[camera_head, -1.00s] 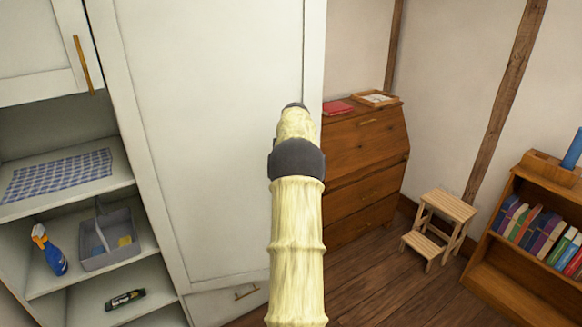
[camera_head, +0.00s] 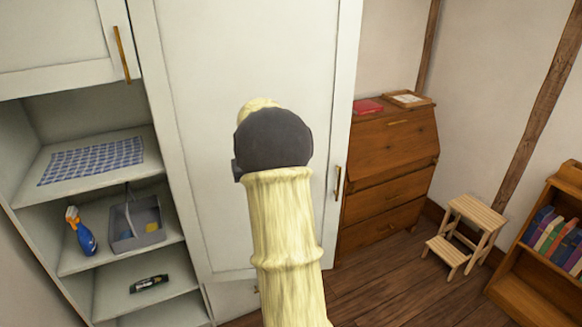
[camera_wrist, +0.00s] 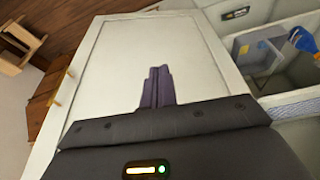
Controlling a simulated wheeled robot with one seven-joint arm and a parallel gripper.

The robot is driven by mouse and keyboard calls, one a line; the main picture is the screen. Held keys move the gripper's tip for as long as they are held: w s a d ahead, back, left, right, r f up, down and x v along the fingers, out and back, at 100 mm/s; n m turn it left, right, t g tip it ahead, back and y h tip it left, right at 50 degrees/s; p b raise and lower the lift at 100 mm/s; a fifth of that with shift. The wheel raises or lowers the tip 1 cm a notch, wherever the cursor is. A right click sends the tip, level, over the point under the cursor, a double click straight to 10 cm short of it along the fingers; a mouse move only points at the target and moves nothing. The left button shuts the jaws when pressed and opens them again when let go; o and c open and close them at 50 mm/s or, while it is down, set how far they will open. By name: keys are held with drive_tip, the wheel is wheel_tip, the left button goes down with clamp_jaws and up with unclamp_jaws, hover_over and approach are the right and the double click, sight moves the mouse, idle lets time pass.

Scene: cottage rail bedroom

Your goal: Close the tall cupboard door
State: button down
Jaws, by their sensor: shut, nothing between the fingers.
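The tall cupboard door (camera_head: 210,130) is a white framed panel in the middle of the head view. A brass handle (camera_head: 338,182) sits near its right edge. The door appears to stand ajar, with its lower edge out over the drawer front below; the exact angle is hard to tell. In the wrist view the door panel (camera_wrist: 115,65) fills the middle, with its handle (camera_wrist: 63,87) at the left. My gripper (camera_wrist: 158,72) is shut and empty in front of the panel. I cannot tell whether it touches. In the head view my arm hides the gripper and part of the door.
Open shelves (camera_head: 100,250) at the left hold a checked cloth (camera_head: 95,160), a spray bottle (camera_head: 80,232), a grey caddy (camera_head: 138,225) and a dark item (camera_head: 149,283). A wooden bureau (camera_head: 385,160), step stool (camera_head: 465,235) and bookcase (camera_head: 540,255) stand right. Floor between is clear.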

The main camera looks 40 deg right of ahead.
drive_tip(key=s+a+f+n, duration=0.1)
drive_tip(key=s+a+f, duration=0.1)
drive_tip(key=s+a, duration=0.5)
drive_tip(key=s+a+f+n+y, duration=0.1)
drive_tip(key=s+a, duration=0.5)
drive_tip(key=a, duration=0.7)
drive_tip(key=s+a+f+n, duration=0.3)
drive_tip(key=s+a, duration=0.4)
drive_tip(key=a, duration=0.3)
drive_tip(key=shift+s+g+y, duration=0.3)
drive_tip(key=shift+g, duration=0.1)
drive_tip(key=shift+a, duration=0.15)
